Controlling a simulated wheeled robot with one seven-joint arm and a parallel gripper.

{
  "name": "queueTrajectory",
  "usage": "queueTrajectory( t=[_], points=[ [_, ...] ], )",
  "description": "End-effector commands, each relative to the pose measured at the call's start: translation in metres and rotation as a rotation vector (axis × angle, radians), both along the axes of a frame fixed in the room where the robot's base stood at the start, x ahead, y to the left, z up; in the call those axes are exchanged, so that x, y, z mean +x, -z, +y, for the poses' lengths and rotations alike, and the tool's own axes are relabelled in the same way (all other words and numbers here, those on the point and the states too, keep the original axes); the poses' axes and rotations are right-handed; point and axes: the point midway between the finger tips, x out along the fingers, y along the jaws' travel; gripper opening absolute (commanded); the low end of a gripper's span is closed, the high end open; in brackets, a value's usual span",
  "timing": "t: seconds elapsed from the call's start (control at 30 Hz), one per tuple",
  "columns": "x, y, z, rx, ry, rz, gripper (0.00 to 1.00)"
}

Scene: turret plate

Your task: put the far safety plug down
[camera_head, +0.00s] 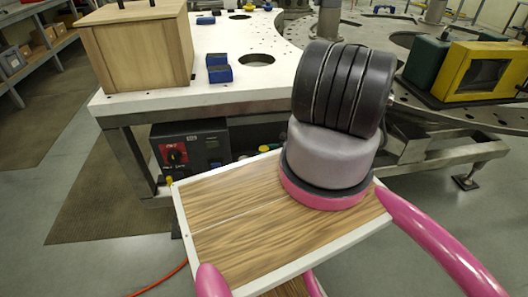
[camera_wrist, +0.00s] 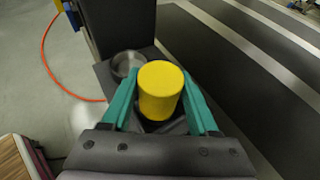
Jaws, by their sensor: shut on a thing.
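In the wrist view, my gripper (camera_wrist: 160,100) has two teal fingers closed on a yellow cylinder, the safety plug (camera_wrist: 160,92). The plug's flat round top faces the camera. Its lower end is hidden, so I cannot tell whether it touches the surface below. A round grey metal cup or socket (camera_wrist: 127,65) sits on a dark ledge just beyond and left of the plug, apart from it. In the head view my arm hides my gripper and the held plug.
A dark upright post (camera_wrist: 115,28) rises behind the ledge, and a dark ribbed panel (camera_wrist: 235,70) lies to the right. An orange hose (camera_wrist: 55,70) runs on the floor. In the head view, a white table (camera_head: 240,98) holds a wooden box (camera_head: 140,50); a red-switched control box (camera_head: 188,150) sits below.

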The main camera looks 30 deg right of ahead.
Motion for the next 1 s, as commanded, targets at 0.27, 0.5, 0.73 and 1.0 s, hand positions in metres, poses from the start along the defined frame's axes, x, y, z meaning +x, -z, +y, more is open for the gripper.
queueTrajectory(
  t=[0.27, 0.5, 0.73, 1.0],
  points=[
    [0.000, 0.003, 0.000, 0.000, 0.000, 0.000, 0.80],
    [0.000, 0.003, 0.000, 0.000, 0.000, 0.000, 0.90],
    [-0.005, -0.003, -0.005, -0.001, 0.001, 0.001, 0.90],
    [-0.043, -0.023, -0.038, -0.001, 0.003, 0.001, 0.90]
  ],
)
